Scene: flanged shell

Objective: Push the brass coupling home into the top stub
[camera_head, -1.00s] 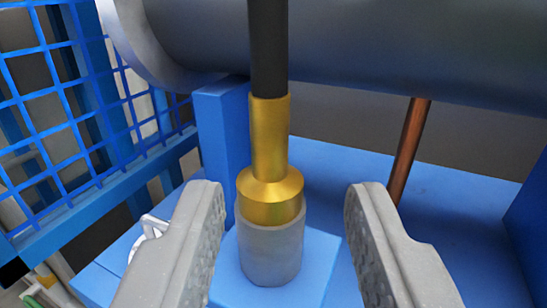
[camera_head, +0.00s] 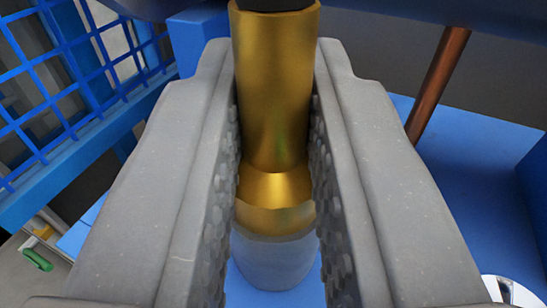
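The fingers partly hide the sides of the collar and stub.
A blue mesh guard (camera_head: 75,75) stands at the left. A copper rod (camera_head: 437,82) rises at the right from the blue base (camera_head: 455,185). A dark cylinder (camera_head: 400,18) crosses the top. A round shiny part (camera_head: 510,292) shows at the lower right.

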